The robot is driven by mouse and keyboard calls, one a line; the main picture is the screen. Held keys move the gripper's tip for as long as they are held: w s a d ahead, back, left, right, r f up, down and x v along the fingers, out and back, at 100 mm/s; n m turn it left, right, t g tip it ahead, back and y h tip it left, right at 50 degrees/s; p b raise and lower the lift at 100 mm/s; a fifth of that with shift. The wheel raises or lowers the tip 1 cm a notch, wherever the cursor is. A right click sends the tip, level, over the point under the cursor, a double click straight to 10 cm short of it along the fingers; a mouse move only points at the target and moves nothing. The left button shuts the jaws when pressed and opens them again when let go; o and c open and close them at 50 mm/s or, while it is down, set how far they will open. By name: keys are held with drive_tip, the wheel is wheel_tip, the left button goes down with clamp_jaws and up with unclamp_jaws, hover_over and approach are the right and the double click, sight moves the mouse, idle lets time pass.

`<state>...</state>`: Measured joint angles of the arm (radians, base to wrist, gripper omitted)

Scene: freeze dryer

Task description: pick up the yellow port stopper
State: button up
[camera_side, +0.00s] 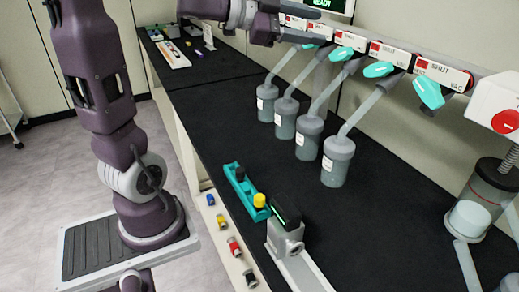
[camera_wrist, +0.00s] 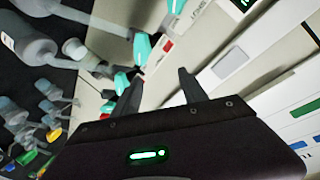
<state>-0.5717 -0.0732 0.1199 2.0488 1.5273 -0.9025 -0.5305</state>
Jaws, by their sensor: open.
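A yellow stopper (camera_side: 259,200) stands upright at the near end of a teal rack (camera_side: 246,187) on the black bench in the side view. A second yellow-ended piece (camera_side: 222,221) lies on the pale front ledge, so I cannot tell for certain which is the port stopper. My gripper (camera_side: 320,30) is open and empty, high at the top of the side view near the valve row, far from both. In the wrist view its fingers (camera_wrist: 160,76) are apart with nothing between them. A small yellow patch (camera_wrist: 55,134) shows at that view's left, too small to identify.
Several flasks (camera_side: 336,162) hang from the manifold with teal valve handles (camera_side: 428,92). A grey block device (camera_side: 286,235) stands beside the rack.

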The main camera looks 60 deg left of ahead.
drive_tip(key=s+d+f+m+g+h, duration=0.2)
drive_tip(key=s+f+m+g+h, duration=0.1)
drive_tip(key=s+f+g+h, duration=0.4)
drive_tip(key=g+h, duration=0.2)
drive_tip(key=g, duration=0.1)
hover_over(264, 202)
drive_tip(key=s+a, duration=0.3)
drive_tip(key=a, duration=0.2)
wheel_tip(264, 202, down, 3)
drive_tip(key=f, duration=2.5)
drive_tip(key=shift+w+d+f, duration=0.1)
drive_tip(key=shift+w+f, duration=0.15)
drive_tip(key=shift+f, duration=0.15)
drive_tip(key=x, duration=0.7)
drive_tip(key=shift+w+f, duration=0.2)
drive_tip(key=shift+w, duration=0.05)
clamp_jaws()
